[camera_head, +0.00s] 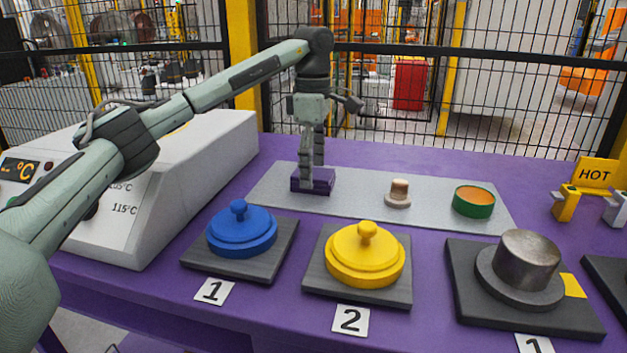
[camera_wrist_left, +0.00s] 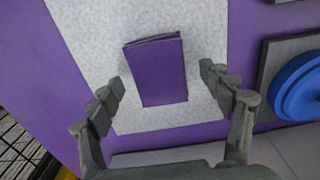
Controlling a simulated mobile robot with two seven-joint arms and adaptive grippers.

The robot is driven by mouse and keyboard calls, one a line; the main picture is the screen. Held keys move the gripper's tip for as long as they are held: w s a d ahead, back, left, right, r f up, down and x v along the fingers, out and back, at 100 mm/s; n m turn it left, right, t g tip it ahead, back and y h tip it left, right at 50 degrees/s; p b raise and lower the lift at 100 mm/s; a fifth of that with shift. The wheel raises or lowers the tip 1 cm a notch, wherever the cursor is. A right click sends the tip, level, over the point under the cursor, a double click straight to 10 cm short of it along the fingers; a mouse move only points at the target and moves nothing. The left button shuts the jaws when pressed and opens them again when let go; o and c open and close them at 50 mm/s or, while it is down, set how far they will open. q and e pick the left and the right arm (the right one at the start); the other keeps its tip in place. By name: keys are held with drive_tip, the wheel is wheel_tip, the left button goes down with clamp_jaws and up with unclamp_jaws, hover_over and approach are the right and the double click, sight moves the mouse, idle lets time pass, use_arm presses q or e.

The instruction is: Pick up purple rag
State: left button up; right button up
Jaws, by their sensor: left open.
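The purple rag (camera_head: 316,184) is a folded block lying on the light grey mat (camera_head: 349,204) at the mat's left end. My left gripper (camera_head: 312,174) points straight down over it, with its fingers just above or beside the rag; the exact gap cannot be told in the head view. In the left wrist view the rag (camera_wrist_left: 157,72) lies flat ahead of the open fingers (camera_wrist_left: 162,84), roughly centred between them. Nothing is held. My right gripper is not in view.
On the mat stand a beige knobbed piece (camera_head: 398,194) and a green-rimmed round container (camera_head: 473,202). In front are a blue lidded piece (camera_head: 241,230), a yellow one (camera_head: 365,258) and a metal cylinder (camera_head: 527,262). A white heater box (camera_head: 190,180) stands left; a mesh fence is behind.

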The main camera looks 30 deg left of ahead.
use_arm(q)
drive_tip(key=shift+f, duration=0.55)
drive_tip(key=shift+c, duration=0.6)
drive_tip(key=c, duration=1.1)
drive_tip(key=shift+r, duration=0.15)
